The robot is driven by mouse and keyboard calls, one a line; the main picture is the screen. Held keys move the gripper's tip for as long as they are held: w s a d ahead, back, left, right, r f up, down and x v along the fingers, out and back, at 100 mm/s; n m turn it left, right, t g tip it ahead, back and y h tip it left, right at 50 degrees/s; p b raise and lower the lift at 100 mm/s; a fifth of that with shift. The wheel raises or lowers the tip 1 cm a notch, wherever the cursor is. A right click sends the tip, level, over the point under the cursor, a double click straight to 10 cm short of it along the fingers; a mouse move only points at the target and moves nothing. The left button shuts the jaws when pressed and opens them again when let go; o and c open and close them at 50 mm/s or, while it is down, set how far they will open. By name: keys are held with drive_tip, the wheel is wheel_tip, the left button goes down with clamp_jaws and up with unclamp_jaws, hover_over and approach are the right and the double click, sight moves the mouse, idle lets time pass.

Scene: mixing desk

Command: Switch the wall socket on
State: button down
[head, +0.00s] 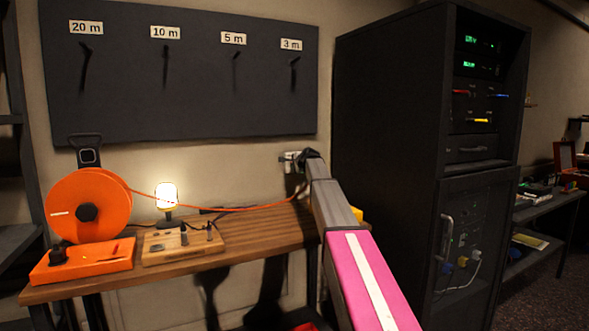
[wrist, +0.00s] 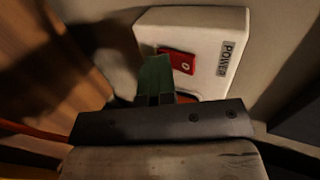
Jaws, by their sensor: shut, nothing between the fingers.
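The wall socket (wrist: 212,34) is a white box with a POWER label (wrist: 226,58) and a red rocker switch (wrist: 182,64) bearing a round "O" mark. In the head view the socket (head: 289,157) shows small on the wall above the desk's right end, partly hidden by my arm. My gripper (wrist: 156,70) is shut and empty, its green fingers in front of the socket, close beside the left end of the red switch. I cannot tell whether they touch it. The lower part of the socket is hidden behind the fingers and gripper body.
An orange cable reel (head: 95,190) stands on the wooden desk (head: 268,228), its orange cable running right toward the socket. A lit lamp (head: 167,197) and a wooden board with small parts (head: 170,250) sit beside it. A tall black rack (head: 400,130) stands close on the right.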

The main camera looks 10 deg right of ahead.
drive_tip(key=shift+r, duration=0.75)
drive_tip(key=f+v, duration=0.1)
drive_tip(key=v, duration=1.2)
drive_tip(key=shift+s+d, duration=0.25)
drive_tip(key=shift+s, duration=0.35)
drive_tip(key=shift+s+f, duration=0.15)
drive_tip(key=shift+f, duration=0.45)
